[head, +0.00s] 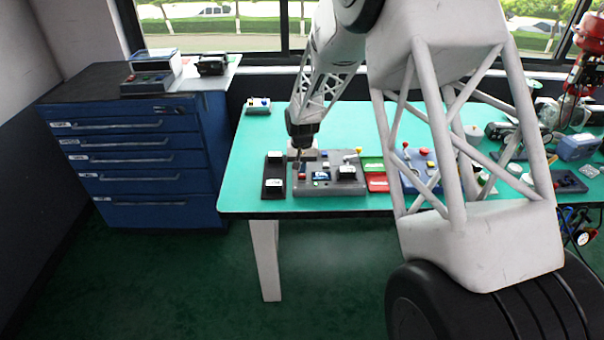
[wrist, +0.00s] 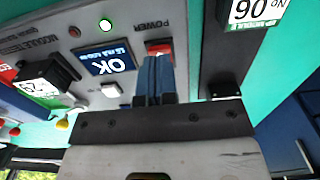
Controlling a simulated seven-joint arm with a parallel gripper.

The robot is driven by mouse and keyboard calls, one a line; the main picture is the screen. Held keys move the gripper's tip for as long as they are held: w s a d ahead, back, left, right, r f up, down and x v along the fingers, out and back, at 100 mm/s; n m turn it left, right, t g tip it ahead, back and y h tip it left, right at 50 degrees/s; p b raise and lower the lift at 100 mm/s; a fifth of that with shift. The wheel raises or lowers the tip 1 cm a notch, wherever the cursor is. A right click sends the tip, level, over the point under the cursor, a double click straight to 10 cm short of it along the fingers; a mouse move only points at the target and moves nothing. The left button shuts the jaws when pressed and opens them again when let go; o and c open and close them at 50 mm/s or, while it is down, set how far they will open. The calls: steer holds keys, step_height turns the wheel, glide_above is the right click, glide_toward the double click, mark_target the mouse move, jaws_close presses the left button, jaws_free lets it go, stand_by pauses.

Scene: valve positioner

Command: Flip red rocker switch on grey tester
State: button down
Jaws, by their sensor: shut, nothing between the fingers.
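The grey tester (head: 322,188) sits near the front edge of the green table and fills much of the wrist view (wrist: 130,30). Its red rocker switch (wrist: 158,47) is beside the POWER label. My gripper (wrist: 158,60) is shut and empty, with its blue fingertips right at the switch and hiding part of it. I cannot tell if they touch or press it. In the head view my gripper (head: 301,155) points down over the tester's left part. The tester's screen (wrist: 106,60) reads OK, and a round green light (wrist: 105,24) is lit.
A labelled module (wrist: 46,80) sits on the tester. Another module (head: 273,182) stands on a dark base just left of it. A red-and-green tray (head: 374,172) and a blue box with a red-knobbed lever (head: 418,165) are to the right. A blue drawer cabinet (head: 150,150) stands left.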

steer(key=shift+f, duration=0.8)
stand_by(0.7)
steer(key=shift+r, duration=0.1)
steer(key=shift+r, duration=3.4)
